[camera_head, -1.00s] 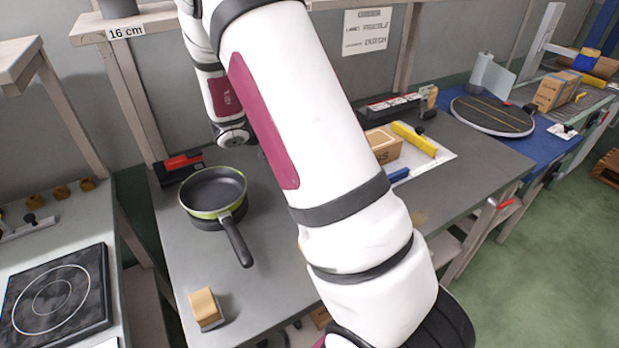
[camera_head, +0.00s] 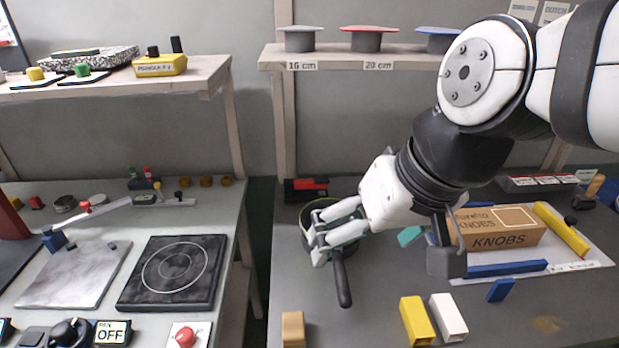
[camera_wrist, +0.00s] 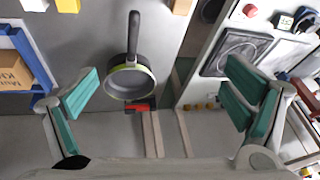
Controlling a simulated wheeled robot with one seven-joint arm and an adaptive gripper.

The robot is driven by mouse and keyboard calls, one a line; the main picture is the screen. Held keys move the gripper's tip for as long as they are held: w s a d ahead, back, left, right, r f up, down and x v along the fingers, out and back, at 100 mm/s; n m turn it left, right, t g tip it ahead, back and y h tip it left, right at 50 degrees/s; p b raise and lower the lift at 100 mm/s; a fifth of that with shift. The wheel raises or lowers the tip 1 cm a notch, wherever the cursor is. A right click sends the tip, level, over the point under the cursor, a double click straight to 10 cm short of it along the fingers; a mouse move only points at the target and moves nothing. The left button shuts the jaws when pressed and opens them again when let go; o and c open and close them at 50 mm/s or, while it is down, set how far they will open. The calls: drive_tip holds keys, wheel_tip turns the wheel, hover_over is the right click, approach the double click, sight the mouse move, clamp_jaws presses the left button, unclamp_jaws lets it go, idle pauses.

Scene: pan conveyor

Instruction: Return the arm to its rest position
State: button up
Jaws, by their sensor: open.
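My gripper (camera_head: 335,232) is in front of and above the pan in the head view and covers part of it. Its teal-padded fingers stand wide apart in the wrist view (camera_wrist: 162,100), with nothing held between them. My arm comes in from the upper right of the head view, bent at the elbow. The dark pan with a green rim (camera_wrist: 130,82) sits on the grey table; in the head view its black handle (camera_head: 342,282) points toward the front.
A KNOBS box (camera_head: 500,229) stands on a white board at right, beside yellow and blue bars. Yellow (camera_head: 416,321) and white (camera_head: 449,317) blocks lie at the front. A hotplate (camera_head: 172,272) is on the left bench. A shelf (camera_head: 370,57) with lids runs behind.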

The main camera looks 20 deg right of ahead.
drive_tip(key=s+d+f+g+h, duration=0.1)
drive_tip(key=s+d, duration=0.1)
drive_tip(key=s, duration=0.5)
drive_tip(key=shift+d+f+n+h, duration=0.15)
drive_tip(key=shift+d+n+h, duration=0.15)
drive_tip(key=shift+d+n, duration=0.1)
